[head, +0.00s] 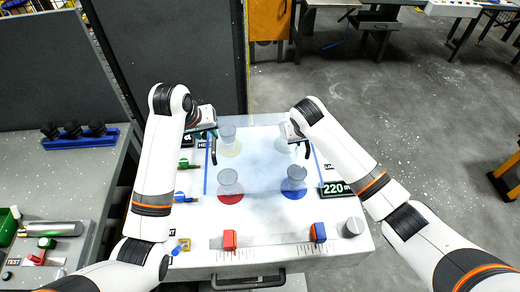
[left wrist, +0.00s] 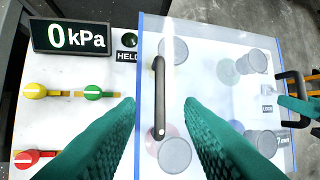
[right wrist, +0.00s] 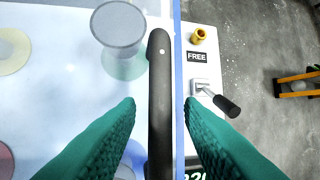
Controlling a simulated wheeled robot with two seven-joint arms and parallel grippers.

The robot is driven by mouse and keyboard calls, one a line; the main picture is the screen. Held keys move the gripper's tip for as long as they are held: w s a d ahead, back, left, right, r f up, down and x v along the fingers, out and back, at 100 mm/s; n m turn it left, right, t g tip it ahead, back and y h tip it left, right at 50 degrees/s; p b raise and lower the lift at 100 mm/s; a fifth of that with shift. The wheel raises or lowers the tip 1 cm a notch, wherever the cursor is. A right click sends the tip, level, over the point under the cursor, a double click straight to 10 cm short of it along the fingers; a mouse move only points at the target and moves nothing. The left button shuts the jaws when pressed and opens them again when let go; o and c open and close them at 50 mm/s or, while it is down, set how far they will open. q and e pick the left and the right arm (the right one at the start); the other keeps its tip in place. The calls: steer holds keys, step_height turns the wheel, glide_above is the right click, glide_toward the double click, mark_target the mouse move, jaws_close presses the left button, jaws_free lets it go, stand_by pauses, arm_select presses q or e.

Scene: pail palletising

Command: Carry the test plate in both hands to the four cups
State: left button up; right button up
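The test plate (head: 258,165) is a clear sheet with blue side edges and a black bar handle near each side. Four grey cups show through or at it in the head view: back left (head: 228,131), back right (head: 283,139), front left (head: 229,176), front right (head: 295,174). Coloured discs show beneath them. I cannot tell whether the plate touches the cups. My left gripper (left wrist: 160,100) is open, its fingers on either side of the left handle (left wrist: 159,85). My right gripper (right wrist: 160,102) is open, its fingers on either side of the right handle (right wrist: 160,70).
The white bench has a 0 kPa display (left wrist: 72,38), a 220 display (head: 335,189), coloured valves (left wrist: 92,92), a lever (right wrist: 225,104) by a FREE label, and red (head: 229,240) and blue (head: 318,232) sliders. A grey side table (head: 60,185) stands left.

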steer(key=shift+r, duration=0.1)
arm_select(q)
steer(key=v, duration=0.3)
steer(key=shift+s+r, duration=0.1)
steer(key=shift+r, duration=0.25)
arm_select(e)
steer(key=v, duration=1.1)
steer(key=shift+s+r, duration=0.15)
steer(key=shift+r, duration=0.15)
steer(key=shift+a, duration=0.1)
